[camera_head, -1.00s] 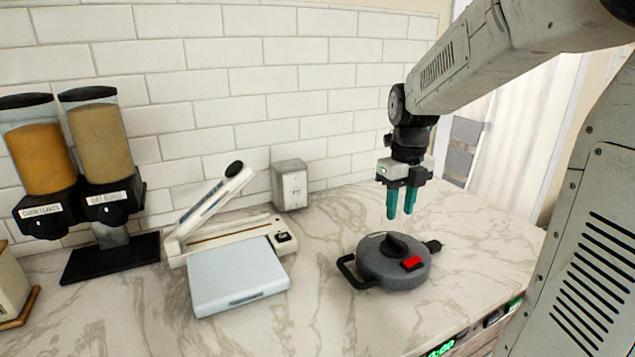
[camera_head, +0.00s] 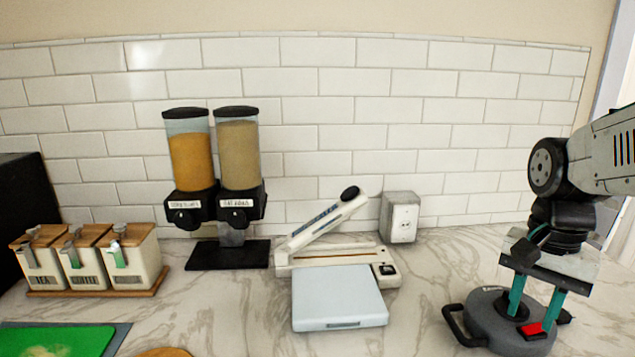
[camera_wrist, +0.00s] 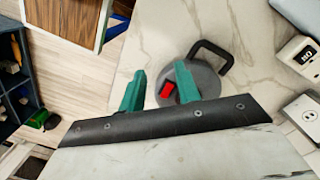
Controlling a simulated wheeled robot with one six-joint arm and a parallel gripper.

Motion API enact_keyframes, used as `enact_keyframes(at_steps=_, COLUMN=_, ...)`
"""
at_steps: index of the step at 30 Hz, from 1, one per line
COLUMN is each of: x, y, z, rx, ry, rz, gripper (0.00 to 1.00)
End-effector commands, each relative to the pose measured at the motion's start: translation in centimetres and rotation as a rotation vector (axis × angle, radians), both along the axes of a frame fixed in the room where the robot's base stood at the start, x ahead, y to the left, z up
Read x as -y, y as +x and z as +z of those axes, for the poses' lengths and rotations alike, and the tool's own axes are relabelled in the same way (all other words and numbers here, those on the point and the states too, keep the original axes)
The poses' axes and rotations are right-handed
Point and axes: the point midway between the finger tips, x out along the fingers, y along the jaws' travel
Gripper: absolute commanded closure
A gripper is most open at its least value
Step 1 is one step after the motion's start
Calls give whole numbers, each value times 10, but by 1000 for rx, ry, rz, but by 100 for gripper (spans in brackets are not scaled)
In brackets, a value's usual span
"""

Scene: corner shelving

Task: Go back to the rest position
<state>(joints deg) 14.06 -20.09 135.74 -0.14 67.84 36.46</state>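My gripper (camera_head: 535,306) is at the right of the head view, pointing down with its two teal fingers apart and nothing between them. In that view it overlaps a round grey lidded appliance (camera_head: 482,322) with a black handle and a red button, standing on the marble counter. In the wrist view my gripper (camera_wrist: 161,92) shows its two fingers spread, with the grey appliance (camera_wrist: 207,78) beyond them. The wrist view shows it some way past the fingertips. I see no contact.
A white-and-blue laminator-like device (camera_head: 340,300) stands left of the appliance, with a grey outlet box (camera_head: 400,218) behind it. Two cereal dispensers (camera_head: 213,160), lidded canisters (camera_head: 92,262) and a green board (camera_head: 55,340) are further left. Marble counter (camera_head: 235,310) is bare between them.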

Motion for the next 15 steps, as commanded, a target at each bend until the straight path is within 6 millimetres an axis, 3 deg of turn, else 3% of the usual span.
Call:
enact_keyframes(at_steps=3, x=-21, y=-29, z=4, rx=28, ry=8, rz=356, gripper=67)
enact_keyframes(at_steps=7, x=-41, y=-60, z=5, rx=65, ry=3, rz=690, gripper=67)
enact_keyframes(at_steps=10, x=-52, y=-77, z=6, rx=94, ry=-8, rz=812, gripper=67)
enact_keyframes(at_steps=15, x=-65, y=-90, z=11, rx=148, ry=-31, rz=862, gripper=67)
